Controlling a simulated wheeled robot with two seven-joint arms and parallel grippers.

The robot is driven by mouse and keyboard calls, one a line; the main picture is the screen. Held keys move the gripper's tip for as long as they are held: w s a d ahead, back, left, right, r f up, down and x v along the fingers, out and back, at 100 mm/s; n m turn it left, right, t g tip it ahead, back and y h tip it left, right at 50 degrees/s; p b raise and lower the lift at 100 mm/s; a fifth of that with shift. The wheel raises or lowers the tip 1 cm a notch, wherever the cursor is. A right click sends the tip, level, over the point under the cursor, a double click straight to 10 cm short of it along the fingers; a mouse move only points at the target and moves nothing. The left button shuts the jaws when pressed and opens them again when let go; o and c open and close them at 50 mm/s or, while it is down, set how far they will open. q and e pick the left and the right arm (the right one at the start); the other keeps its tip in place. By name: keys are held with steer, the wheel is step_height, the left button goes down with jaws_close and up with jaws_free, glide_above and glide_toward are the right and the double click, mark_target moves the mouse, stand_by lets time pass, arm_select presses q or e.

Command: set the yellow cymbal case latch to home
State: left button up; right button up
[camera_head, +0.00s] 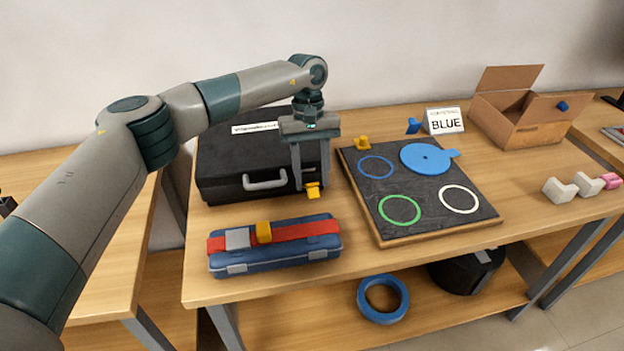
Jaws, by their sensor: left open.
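The black case (225,175) lies on the table at the back left, with a grey handle on its front and a white label on top. A yellow latch (313,191) shows at the right part of its front. My left gripper (309,183) points down over the front right of the case. It is open, with its fingertips close around or just behind the latch; I cannot tell whether they touch it. The gripper hides part of the case. My right gripper is out of view.
A blue case (275,256) with a red strap lies in front. A dark board (425,195) with coloured rings and a blue disc (425,157) lies to the right. A sign reading BLUE (444,121) and an open cardboard box (520,115) stand further back.

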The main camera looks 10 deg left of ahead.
arm_select(q)
steer(key=b+v, duration=0.2)
steer(key=v, duration=1.4)
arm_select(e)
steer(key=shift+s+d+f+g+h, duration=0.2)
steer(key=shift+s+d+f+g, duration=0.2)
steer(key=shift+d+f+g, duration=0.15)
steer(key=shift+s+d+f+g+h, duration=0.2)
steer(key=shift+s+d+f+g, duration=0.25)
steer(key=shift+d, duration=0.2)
arm_select(q)
steer(key=shift+w+r, duration=0.1)
